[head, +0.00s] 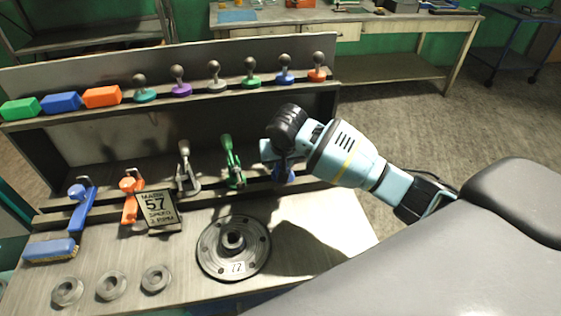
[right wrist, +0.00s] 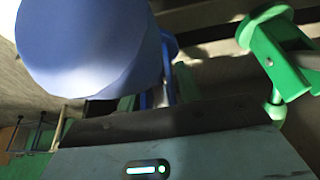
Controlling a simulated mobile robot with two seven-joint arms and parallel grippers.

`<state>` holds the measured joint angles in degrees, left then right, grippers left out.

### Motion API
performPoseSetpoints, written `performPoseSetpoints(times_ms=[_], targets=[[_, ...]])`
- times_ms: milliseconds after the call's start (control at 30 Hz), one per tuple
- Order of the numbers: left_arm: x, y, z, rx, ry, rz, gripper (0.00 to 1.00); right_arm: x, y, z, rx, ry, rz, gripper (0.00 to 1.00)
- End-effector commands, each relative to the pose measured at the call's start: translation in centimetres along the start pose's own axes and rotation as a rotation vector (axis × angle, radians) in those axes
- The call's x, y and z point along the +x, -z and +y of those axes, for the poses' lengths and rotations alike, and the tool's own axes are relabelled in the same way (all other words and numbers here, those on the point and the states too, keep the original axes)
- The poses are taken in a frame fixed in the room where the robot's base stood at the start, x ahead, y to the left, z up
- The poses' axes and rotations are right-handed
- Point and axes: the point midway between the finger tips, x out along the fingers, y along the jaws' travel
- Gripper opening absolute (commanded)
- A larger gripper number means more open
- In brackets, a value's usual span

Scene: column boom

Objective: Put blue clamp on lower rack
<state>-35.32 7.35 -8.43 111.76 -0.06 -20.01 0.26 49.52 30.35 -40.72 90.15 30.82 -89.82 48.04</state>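A blue clamp shows in part under my right gripper (head: 284,152), at the right end of the lower rack (head: 105,176). Its blue piece (head: 284,173) is right of the green clamp (head: 232,162). In the right wrist view a large rounded blue part (right wrist: 90,40) is close to the camera, with narrower blue pieces behind it. My fingertips are hidden there, so I cannot tell if they grip it. Another blue clamp-like tool (head: 82,203) stands at the far left. My left gripper is out of view.
A grey clamp (head: 185,172) and an orange one (head: 131,197) stand along the lower level. Coloured knobs and blocks line the upper shelf (head: 205,93). A flanged disc (head: 233,247), a sign (head: 158,210), a brush (head: 50,250) and rings lie in front.

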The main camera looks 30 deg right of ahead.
Motion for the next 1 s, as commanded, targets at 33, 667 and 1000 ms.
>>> performPoseSetpoints(times_ms=[33,667,1000], targets=[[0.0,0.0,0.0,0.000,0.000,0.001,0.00,0.0,0.0,0.0,0.000,0.000,0.001,0.36],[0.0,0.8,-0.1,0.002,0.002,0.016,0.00,-1.6,0.7,0.0,0.000,0.000,-0.001,0.36],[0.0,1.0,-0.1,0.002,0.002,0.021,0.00,-3.1,1.2,0.0,-0.001,0.000,-0.002,0.36]])
